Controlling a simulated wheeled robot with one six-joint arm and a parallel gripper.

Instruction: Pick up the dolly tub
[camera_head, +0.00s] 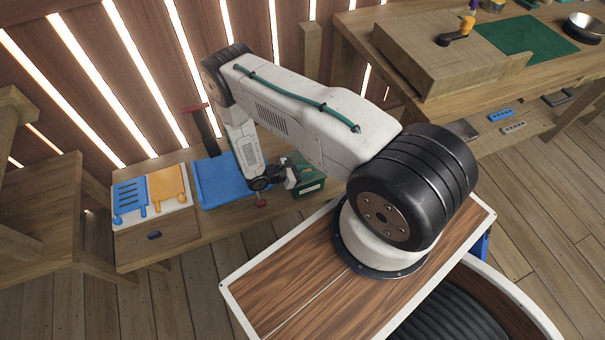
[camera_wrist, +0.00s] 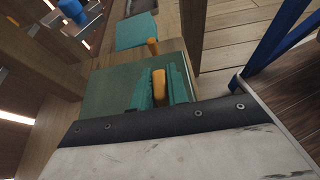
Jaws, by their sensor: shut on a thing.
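My gripper (camera_head: 290,178) is low over the bench, beside a dark green box (camera_head: 307,183) with a pale label. In the wrist view my gripper (camera_wrist: 159,82) has its two teal fingers closed around an upright orange handle (camera_wrist: 159,88). A broad green surface (camera_wrist: 108,88) lies behind and below the fingers; I cannot tell whether the handle is fixed to it. No other thing is clearly identifiable as the dolly tub. The arm partly hides the green box in the head view.
Blue and orange pieces lie on a white board (camera_head: 160,213) further left. A workbench with a wooden block (camera_head: 440,50) stands at upper right. The plank floor at right is clear.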

